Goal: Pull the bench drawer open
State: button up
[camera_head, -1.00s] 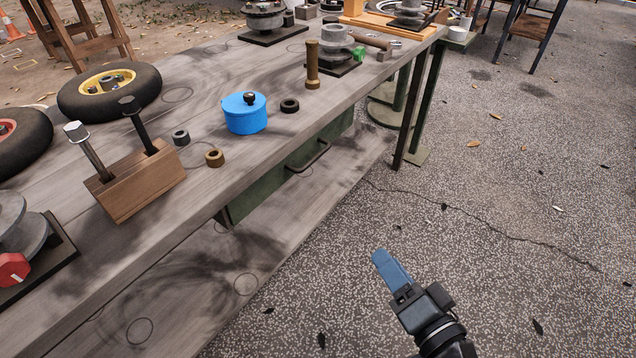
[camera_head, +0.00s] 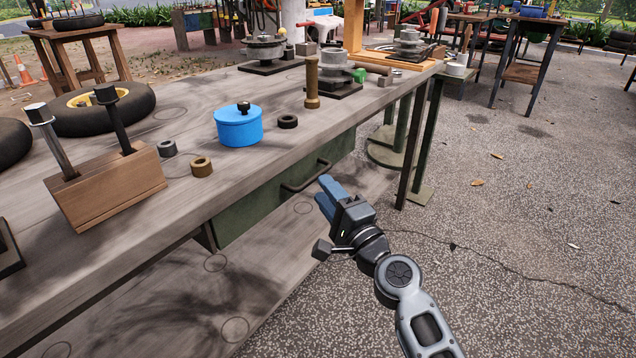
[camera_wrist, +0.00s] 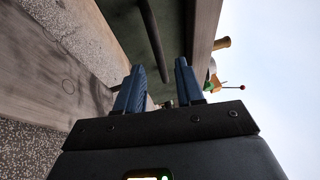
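The green bench drawer (camera_head: 262,203) hangs under the near edge of the grey wooden bench top and looks closed. Its dark bar handle (camera_head: 306,176) sticks out from the drawer front. In the wrist view the handle (camera_wrist: 153,42) runs up the picture ahead of the fingers, on the drawer front (camera_wrist: 128,30). My gripper (camera_head: 327,193) has blue fingers and is just right of the handle in the head view.
The bench top (camera_head: 200,218) carries a blue lidded pot (camera_head: 238,128), a wooden block (camera_head: 105,188) with two upright bolts, several nuts and a brass-coloured cylinder (camera_head: 312,85). A lower shelf (camera_head: 190,290) lies below the drawer. Dark bench legs (camera_head: 404,150) stand beyond my gripper.

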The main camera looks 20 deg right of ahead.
jog(key=shift+x, duration=1.9)
jog(key=shift+c, duration=0.3)
grip_shut()
